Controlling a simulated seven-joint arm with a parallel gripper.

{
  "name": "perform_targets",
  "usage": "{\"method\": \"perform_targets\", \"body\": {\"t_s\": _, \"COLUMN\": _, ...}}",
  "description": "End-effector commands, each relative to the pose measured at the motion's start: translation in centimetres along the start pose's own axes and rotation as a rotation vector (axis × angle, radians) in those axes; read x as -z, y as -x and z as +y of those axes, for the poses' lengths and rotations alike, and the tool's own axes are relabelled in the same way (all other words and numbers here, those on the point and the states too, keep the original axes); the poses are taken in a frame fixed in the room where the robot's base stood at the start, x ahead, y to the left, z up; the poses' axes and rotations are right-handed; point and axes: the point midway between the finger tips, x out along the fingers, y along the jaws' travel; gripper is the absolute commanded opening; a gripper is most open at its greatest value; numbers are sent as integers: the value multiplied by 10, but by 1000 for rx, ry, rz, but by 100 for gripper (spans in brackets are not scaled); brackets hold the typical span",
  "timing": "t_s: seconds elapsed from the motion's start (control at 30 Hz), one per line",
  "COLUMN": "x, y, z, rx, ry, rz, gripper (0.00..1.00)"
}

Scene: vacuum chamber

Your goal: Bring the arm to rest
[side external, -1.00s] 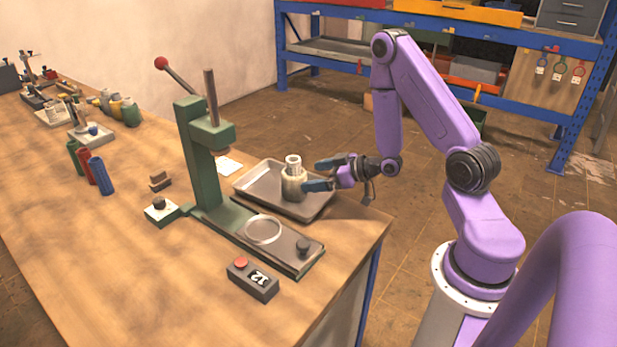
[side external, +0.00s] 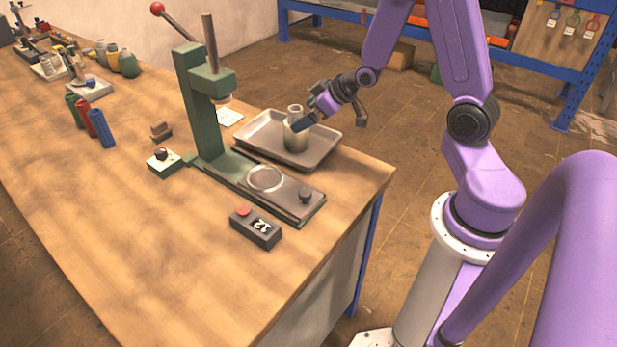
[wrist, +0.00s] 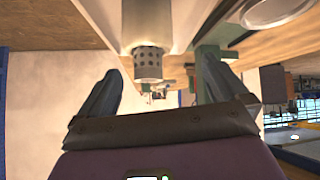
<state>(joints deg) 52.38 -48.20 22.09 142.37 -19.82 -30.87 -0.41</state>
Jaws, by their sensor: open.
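A pale metal cylinder (side external: 296,138) with a narrower top stands upright in a grey metal tray (side external: 262,152) at the bench's back right corner. In the wrist view, the cylinder (wrist: 148,35) hangs upside down from the top edge, and its narrow end shows small holes. My gripper (side external: 306,106) is open, tilted down at the cylinder's right, with one blue finger overlapping it in the side view. In the wrist view, the fingers of my gripper (wrist: 158,72) spread either side of the narrow end. I cannot tell whether they touch it. Nothing is held.
A green press (side external: 203,120) with a red-knobbed lever stands left of the tray. A dark box with a red button (side external: 256,227) sits in front of it. Red, blue and green bottles (side external: 101,128) stand farther left. The near bench top is clear.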

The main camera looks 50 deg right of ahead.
Motion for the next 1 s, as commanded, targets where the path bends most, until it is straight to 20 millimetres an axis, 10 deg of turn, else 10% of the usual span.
{"method": "perform_targets", "body": {"t_s": 0.27, "x": 14, "y": 39, "z": -68, "rx": 68, "ry": 83, "rz": -175, "gripper": 100}}
{"method": "perform_targets", "body": {"t_s": 0.6, "x": -23, "y": 124, "z": -176, "rx": 260, "ry": 372, "rz": -416, "gripper": 100}}
{"method": "perform_targets", "body": {"t_s": 1.0, "x": -87, "y": 231, "z": -215, "rx": 415, "ry": 701, "rz": -650, "gripper": 100}}
